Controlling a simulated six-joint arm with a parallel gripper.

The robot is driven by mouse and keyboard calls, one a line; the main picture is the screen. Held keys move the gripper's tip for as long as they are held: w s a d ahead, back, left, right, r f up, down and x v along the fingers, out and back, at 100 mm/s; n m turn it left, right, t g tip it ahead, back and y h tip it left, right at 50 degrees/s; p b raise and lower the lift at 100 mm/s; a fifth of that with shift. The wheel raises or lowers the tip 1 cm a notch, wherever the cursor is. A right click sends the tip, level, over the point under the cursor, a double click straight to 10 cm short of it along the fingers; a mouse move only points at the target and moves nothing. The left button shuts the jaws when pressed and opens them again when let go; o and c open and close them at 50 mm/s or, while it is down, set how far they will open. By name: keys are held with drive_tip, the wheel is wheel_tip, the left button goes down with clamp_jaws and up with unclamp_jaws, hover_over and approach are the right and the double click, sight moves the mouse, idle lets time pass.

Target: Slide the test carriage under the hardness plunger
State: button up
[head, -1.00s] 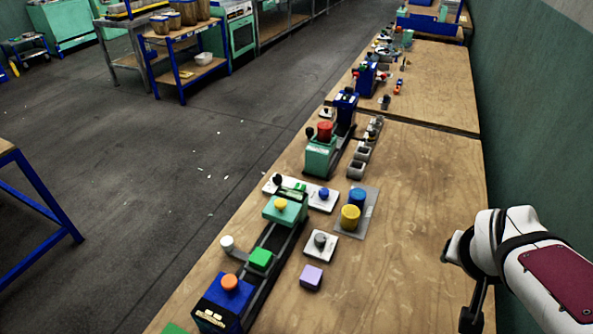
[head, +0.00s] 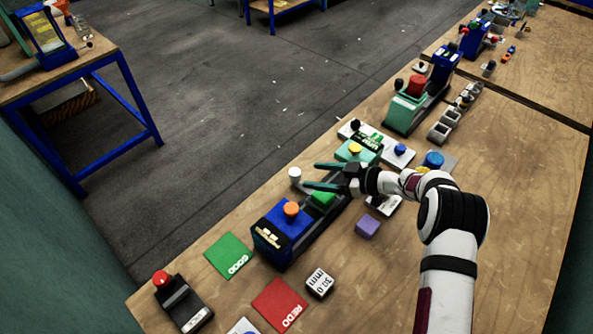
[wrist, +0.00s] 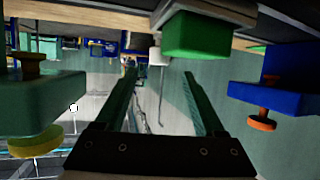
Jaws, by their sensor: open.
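The test carriage appears to be the green block (head: 322,199) on a dark rail, between a blue end unit with an orange knob (head: 285,225) and a teal end unit with a yellow knob (head: 357,150). Which end unit holds the hardness plunger I cannot tell. A white knob (head: 295,175) stands out on the carriage's far side. My gripper (head: 311,175) is open and reaches over the rail, its fingertips close to the knob. In the wrist view, the green block (wrist: 198,38) is above the fingers, and a pale knob (wrist: 155,56) shows between the fingertips (wrist: 159,72); contact is unclear.
A purple block (head: 367,228) lies near the rail. Green GOOD (head: 228,254) and red REDO (head: 279,304) pads, a white labelled block (head: 320,282) and a black box with a red button (head: 183,303) stand in front. Another press (head: 408,110) stands behind. The table's right side is mostly bare.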

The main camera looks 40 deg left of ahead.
sight(298, 173)
drive_tip(key=x, duration=0.7)
drive_tip(key=shift+a, duration=0.2)
clamp_jaws()
idle(1.0)
